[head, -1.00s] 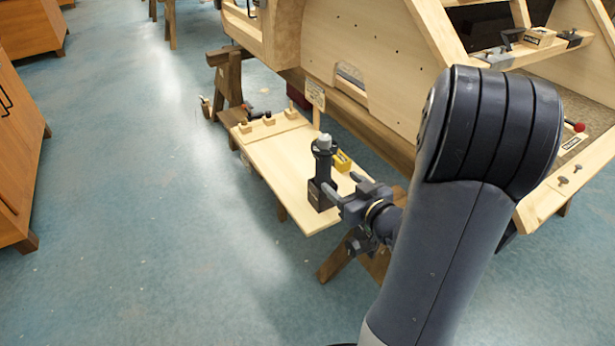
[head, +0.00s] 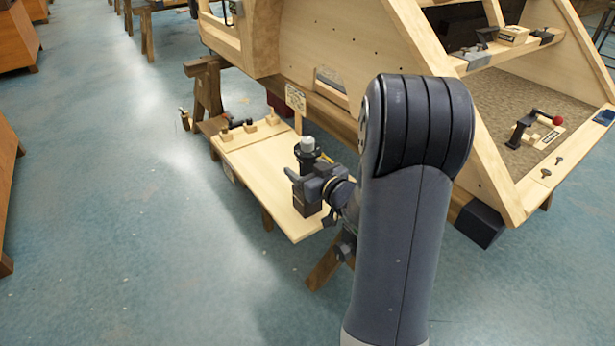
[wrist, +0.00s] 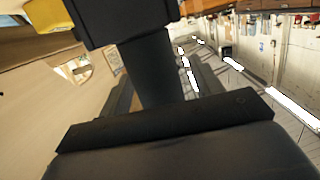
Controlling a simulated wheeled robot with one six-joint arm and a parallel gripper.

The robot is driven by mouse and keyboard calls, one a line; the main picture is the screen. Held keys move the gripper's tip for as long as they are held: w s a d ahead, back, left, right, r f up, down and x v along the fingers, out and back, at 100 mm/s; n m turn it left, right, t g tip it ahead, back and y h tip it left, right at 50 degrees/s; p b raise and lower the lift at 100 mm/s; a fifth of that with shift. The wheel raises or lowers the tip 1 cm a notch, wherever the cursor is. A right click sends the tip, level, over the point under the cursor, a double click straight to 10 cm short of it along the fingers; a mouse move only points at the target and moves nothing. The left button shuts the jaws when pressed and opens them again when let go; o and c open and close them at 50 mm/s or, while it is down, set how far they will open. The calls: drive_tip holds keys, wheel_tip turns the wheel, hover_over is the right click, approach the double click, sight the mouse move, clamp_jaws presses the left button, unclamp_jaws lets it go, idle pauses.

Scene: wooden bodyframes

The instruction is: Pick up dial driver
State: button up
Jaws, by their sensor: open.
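The dial driver (head: 308,150), a dark upright tool with a grey top and a black block base, stands on the light wooden board. My gripper (head: 302,180) is at its shaft, from the right, above the block base, and covers part of it. In the wrist view a dark shaft (wrist: 148,75) with a wide block stands between the two fingers of my gripper (wrist: 160,90). The jaws are open, with the shaft between them. I cannot tell whether either finger touches it.
The board (head: 255,165) rests on wooden trestles and carries small wooden blocks (head: 250,126) at its far end. A large wooden bodyframe (head: 340,45) rises close behind. A crank with a red knob (head: 557,121) lies inside it.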

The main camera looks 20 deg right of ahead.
drive_tip(key=shift+w+a, duration=0.1)
drive_tip(key=shift+w, duration=0.3)
drive_tip(key=shift+c, duration=0.3)
drive_tip(key=c, duration=1.1)
wheel_tip(320, 180, up, 11)
drive_tip(key=p, duration=0.4)
drive_tip(key=shift+f+p, duration=0.2)
drive_tip(key=shift+p, duration=0.1)
drive_tip(key=shift+c, duration=0.2)
wheel_tip(320, 180, up, 10)
drive_tip(key=p, duration=0.9)
drive_tip(key=shift+f, duration=0.2)
